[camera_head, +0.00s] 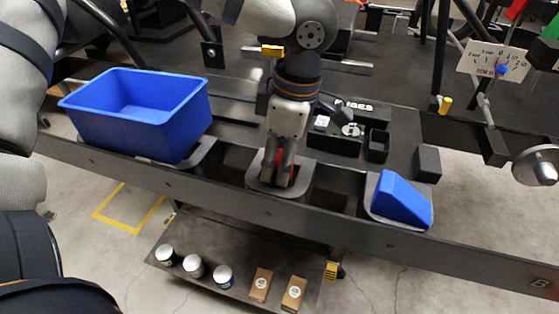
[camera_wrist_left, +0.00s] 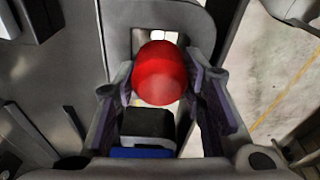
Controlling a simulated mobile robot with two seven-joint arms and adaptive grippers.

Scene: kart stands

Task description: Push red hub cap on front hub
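The red hub cap (camera_wrist_left: 160,72) is rounded and lies between the fingertips of my left gripper in the left wrist view. In the head view only a bit of red (camera_head: 284,156) shows between the fingers. My left gripper (camera_head: 276,180) points down into the middle grey holder (camera_head: 301,179) on the black rail. In the wrist view its fingers (camera_wrist_left: 160,82) stand close on both sides of the cap; whether they press on it I cannot tell. A round silver metal hub (camera_head: 538,166) is at the far right; whether it is the front hub is unclear. My right gripper is not in view.
A blue bin (camera_head: 185,132) stands left of my left gripper, a blue wedge-shaped block (camera_head: 399,202) to its right. Black boxes (camera_head: 377,146) stand behind the rail (camera_head: 330,222). A lower shelf (camera_head: 235,245) carries cans and small cartons. Kart tubes are behind.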

